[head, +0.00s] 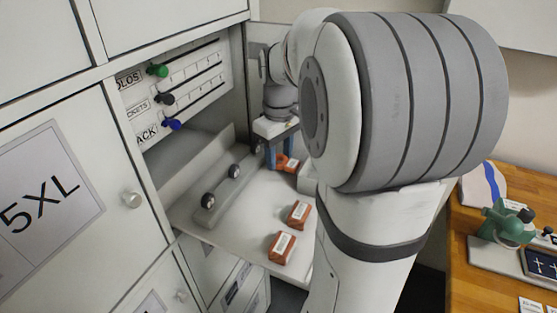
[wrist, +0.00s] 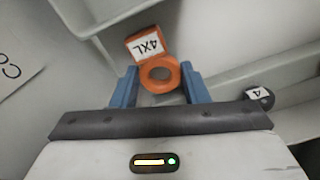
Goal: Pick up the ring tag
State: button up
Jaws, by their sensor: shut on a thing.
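The ring tag (wrist: 187,73) is orange, with a round ring and a flat plate that bears a white label reading 4XL. In the wrist view its ring sits between the two blue fingers of my gripper (wrist: 160,86), which are shut on it. In the head view my gripper (head: 274,155) is deep inside the open cabinet, low over the shelf, with the orange ring tag (head: 281,162) at its fingertips. My arm hides part of the cabinet's right side. I cannot tell whether the tag still touches the shelf.
Several orange labelled pieces, one of them here (head: 282,247), lie on the shelf (head: 243,222). A grey rail (head: 222,190) with dark round knobs runs along the left. Sliders with green, black and blue knobs (head: 172,124) are on the panel. A wooden table (head: 480,270) stands at right.

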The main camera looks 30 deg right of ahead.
notch_tip(320, 180, up, 27)
jog(key=shift+f+p, duration=0.2)
jog(key=shift+p, duration=0.15)
dwell(1.2)
